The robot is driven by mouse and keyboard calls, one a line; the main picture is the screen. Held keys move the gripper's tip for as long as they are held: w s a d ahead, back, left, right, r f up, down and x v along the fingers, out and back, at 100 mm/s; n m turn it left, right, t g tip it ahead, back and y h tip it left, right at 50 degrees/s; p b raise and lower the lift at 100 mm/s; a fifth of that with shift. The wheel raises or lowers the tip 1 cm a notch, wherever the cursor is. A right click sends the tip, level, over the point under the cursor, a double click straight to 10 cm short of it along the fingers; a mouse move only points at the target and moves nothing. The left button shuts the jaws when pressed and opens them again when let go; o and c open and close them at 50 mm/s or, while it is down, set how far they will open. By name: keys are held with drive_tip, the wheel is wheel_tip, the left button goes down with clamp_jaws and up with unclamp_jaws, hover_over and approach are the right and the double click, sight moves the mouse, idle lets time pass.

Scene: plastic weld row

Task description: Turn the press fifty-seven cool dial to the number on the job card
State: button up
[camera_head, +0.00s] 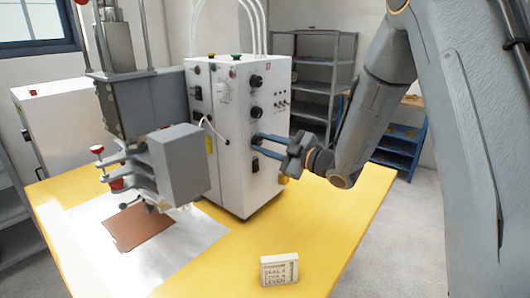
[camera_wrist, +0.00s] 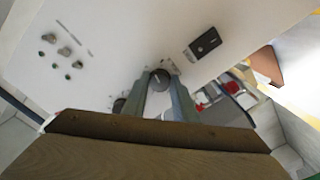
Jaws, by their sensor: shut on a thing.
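The press's white control box (camera_head: 228,130) stands on the yellow table, with black dials in a column on its right-hand face. My gripper (camera_head: 256,145) reaches in from the right, its two blue-grey fingers at a lower dial. In the wrist view, the fingertips of my gripper (camera_wrist: 164,84) are closed around a round dark dial (camera_wrist: 160,77) with a light mark. The dial's number scale is not readable. A small white job card (camera_head: 279,269) stands upright at the table's front; its printed lines are too small to read surely.
Two other black dials (camera_head: 256,81) sit above the held one, beside small switches (camera_head: 281,102). The grey press head (camera_head: 176,163) is at left, over a brown sheet (camera_head: 138,226). The yellow table (camera_head: 338,210) is clear at right. Shelves (camera_head: 325,75) stand behind.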

drive_tip(key=n+b, duration=0.3)
drive_tip(key=b, duration=0.1)
drive_tip(key=shift+f+n, duration=0.15)
drive_tip(key=shift+n, duration=0.25)
drive_tip(key=n+b, duration=0.3)
drive_tip(key=b, duration=0.1)
drive_tip(key=shift+w+n, duration=0.1)
drive_tip(key=shift+n, duration=0.2)
drive_tip(key=n+b, duration=0.4)
drive_tip(key=b, duration=0.2)
drive_tip(key=shift+b, duration=0.4)
drive_tip(key=n+b, duration=0.3)
drive_tip(key=b, duration=0.1)
drive_tip(key=shift+n+b, duration=0.3)
drive_tip(key=shift+r, duration=0.2)
drive_tip(key=o, duration=1)
drive_tip(key=shift+o, duration=0.2)
